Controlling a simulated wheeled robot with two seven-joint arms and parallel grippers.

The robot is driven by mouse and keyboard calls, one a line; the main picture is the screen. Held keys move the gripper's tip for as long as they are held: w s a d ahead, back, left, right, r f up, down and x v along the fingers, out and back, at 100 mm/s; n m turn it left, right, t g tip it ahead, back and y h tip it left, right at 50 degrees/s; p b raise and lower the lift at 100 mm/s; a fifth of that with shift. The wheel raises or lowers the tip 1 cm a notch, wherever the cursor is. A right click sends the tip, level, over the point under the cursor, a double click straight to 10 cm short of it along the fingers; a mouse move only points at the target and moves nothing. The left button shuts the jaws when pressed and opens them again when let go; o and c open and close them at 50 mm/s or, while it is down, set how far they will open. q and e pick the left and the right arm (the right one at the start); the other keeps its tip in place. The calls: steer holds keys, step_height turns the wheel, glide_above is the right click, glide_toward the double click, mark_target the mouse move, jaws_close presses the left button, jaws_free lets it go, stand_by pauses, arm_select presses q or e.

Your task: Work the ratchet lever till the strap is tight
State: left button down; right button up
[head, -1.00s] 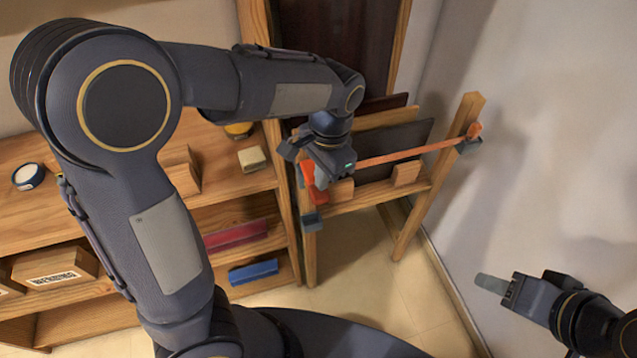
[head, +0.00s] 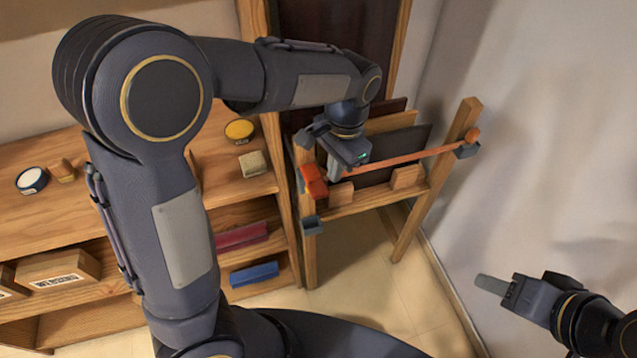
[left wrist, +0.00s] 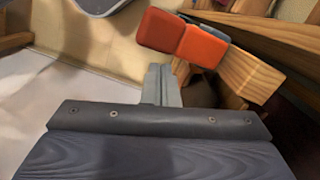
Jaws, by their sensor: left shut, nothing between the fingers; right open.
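The orange strap (head: 420,153) runs straight from the ratchet side to the right post of the wooden rack. The orange-red ratchet lever (head: 314,181) sits at the rack's left post, and its red-orange end also shows in the left wrist view (left wrist: 182,36). My left gripper (head: 334,173) is shut and empty, just right of the lever. In the left wrist view its grey fingers (left wrist: 160,84) point at the lever's lower edge; I cannot tell whether they touch. The ratchet body is mostly hidden. My right gripper (head: 490,284) is open and empty, low at the right, away from the rack.
The wooden rack (head: 466,118) holds dark and wooden panels (head: 397,152) behind the strap. A shelf (head: 95,205) with tins, boxes and a blue item (head: 254,273) stands to the left. A wall closes the right side. The floor below the rack is clear.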

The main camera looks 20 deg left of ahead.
arm_select(q)
step_height(320, 180, up, 6)
steer(key=shift+w+d+r, duration=0.15)
steer(key=shift+w+d, duration=0.05)
stand_by(1.1)
steer(key=s+a+r+n+t+h, duration=0.15)
steer(key=s+a+n+h, duration=0.25)
steer(key=s+a, duration=0.45)
steer(key=s+a+f+n+t, duration=0.1)
steer(key=s+n+t, duration=0.1)
steer(key=s, duration=0.3)
steer(key=s+a+f+n+t, duration=0.1)
steer(key=s+f+n+t, duration=0.1)
steer(key=s, duration=0.3)
steer(key=shift+a+f+n+t+h, duration=0.3)
steer(key=shift+n+t, duration=0.25)
steer(key=shift+n, duration=0.15)
steer(key=shift+r, duration=0.1)
